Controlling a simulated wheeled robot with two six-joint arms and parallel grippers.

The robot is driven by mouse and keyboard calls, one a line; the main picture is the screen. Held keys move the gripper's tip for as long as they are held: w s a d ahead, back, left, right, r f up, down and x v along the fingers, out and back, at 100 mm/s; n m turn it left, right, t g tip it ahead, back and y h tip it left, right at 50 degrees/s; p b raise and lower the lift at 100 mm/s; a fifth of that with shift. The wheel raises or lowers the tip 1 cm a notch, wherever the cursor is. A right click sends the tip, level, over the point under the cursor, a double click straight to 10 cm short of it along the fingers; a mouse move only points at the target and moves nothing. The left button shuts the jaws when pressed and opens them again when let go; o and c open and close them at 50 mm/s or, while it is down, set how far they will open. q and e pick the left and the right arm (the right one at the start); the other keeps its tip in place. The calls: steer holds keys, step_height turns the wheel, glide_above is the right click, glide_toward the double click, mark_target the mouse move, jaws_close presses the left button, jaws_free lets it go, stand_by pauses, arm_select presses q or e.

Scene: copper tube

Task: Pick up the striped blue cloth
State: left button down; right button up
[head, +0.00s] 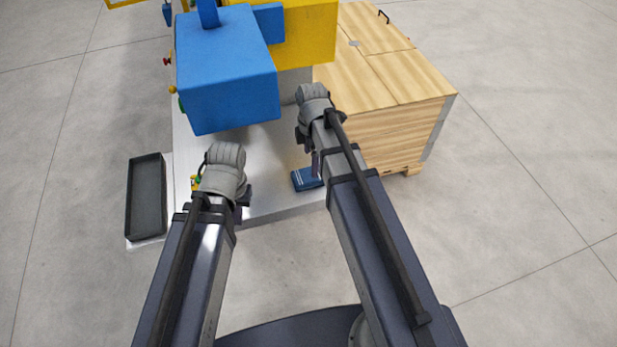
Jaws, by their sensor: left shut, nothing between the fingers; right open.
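The striped blue cloth (305,180) lies folded on the light grey surface (270,203), near its front edge, in the head view. It is dark blue with pale stripes, and its right end is close to my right arm. My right gripper (309,150) is open, just beyond and above the cloth in the picture; the wrist partly hides its fingers. I cannot tell whether they touch the cloth. My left gripper (241,203) is shut and empty, to the left of the cloth, over the front left part of the surface. My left wrist mostly hides it.
A large blue machine block (230,90) with a yellow part (308,35) overhangs the surface behind the grippers. A wooden crate (392,130) stands close on the right. A dark empty tray (146,197) is at the left. The floor in front is open.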

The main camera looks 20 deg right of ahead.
mark_target(309, 175)
steer(key=shift+w+n, duration=0.15)
steer(key=shift+n, duration=0.25)
steer(key=f+b, duration=0.8)
steer(key=shift+a, duration=0.35)
steer(key=shift+r, duration=0.1)
steer(key=c, duration=1.1)
steer(key=shift+r, duration=0.15)
step_height(309, 175, up, 10)
steer(key=p, duration=1)
